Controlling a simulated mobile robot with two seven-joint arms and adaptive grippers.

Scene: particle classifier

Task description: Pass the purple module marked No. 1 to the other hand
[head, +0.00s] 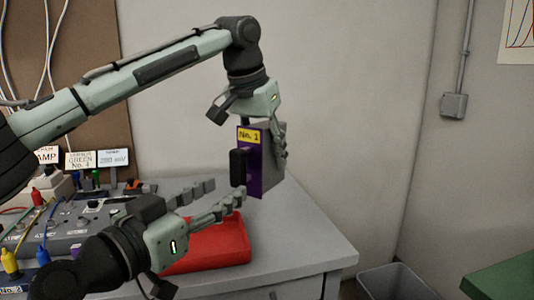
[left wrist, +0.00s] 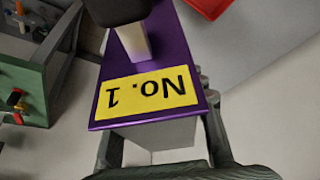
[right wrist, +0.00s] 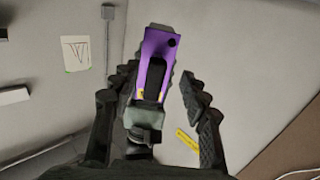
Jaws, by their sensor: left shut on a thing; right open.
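The purple module marked No. 1 (head: 272,170) has a purple front plate, a yellow label, a black handle and a grey body. It hangs upright above the table in my left gripper (head: 265,125), which is shut on its top end. The label and plate show close up in the left wrist view (left wrist: 148,94). My right gripper (head: 223,196) is open and empty, lower and left of the module, its fingers pointing toward it. In the right wrist view the purple plate (right wrist: 158,45) and handle appear between the open fingers, apparently beyond them; exact distance is unclear.
A red tray (head: 218,248) lies on the grey table (head: 305,245) beneath the module. A panel with cables, knobs and small signs (head: 68,225) is at the left. A grey bin (head: 395,284) and green surface (head: 505,278) are at the lower right.

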